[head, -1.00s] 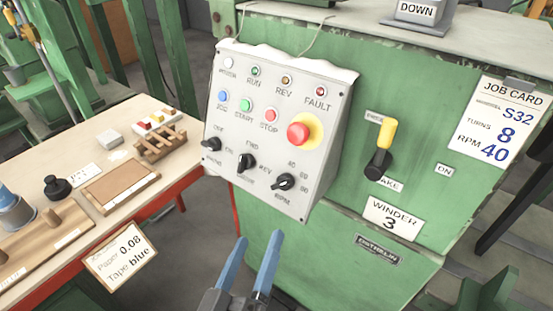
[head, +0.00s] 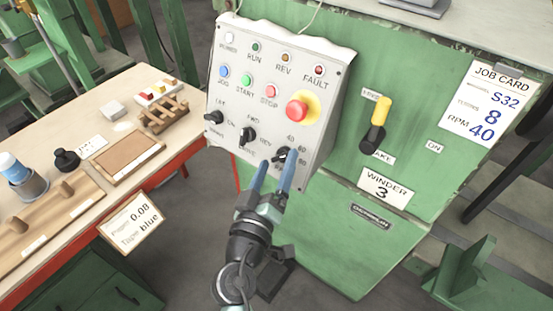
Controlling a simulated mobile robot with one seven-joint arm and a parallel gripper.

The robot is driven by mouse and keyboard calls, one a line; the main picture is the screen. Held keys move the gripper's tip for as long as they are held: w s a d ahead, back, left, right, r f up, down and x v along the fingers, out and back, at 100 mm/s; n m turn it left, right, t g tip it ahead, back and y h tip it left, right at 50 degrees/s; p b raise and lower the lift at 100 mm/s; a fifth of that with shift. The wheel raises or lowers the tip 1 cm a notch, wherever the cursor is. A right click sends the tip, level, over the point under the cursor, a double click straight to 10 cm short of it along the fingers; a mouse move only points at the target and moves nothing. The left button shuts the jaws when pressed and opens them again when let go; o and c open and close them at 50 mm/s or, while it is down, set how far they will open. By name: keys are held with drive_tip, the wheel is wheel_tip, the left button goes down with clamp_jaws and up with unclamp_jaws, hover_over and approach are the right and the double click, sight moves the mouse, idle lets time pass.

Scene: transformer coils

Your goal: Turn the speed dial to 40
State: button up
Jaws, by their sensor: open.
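The speed dial (head: 280,154) is a small black knob at the lower right of the grey control panel (head: 236,99). The numbers 40, 60 and others are printed around it, and RPM was printed below it. My gripper (head: 275,168) has two blue fingers and is open. In the head view its fingertips reach the lower part of the dial, one at each side of it. They cover some of the lettering. I cannot tell whether the fingers touch the dial. The dial's pointer direction is unclear.
Two other black knobs, a left one (head: 213,118) and a middle one (head: 247,136), sit on the same row. A red emergency button (head: 298,110) is above the dial. A yellow-handled lever (head: 378,123) and a job card (head: 488,102) reading RPM 40 are to the right.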

drive_tip(key=shift+w+d, duration=0.15)
drive_tip(key=shift+w, duration=0.25)
drive_tip(key=shift+c, duration=0.3)
clamp_jaws()
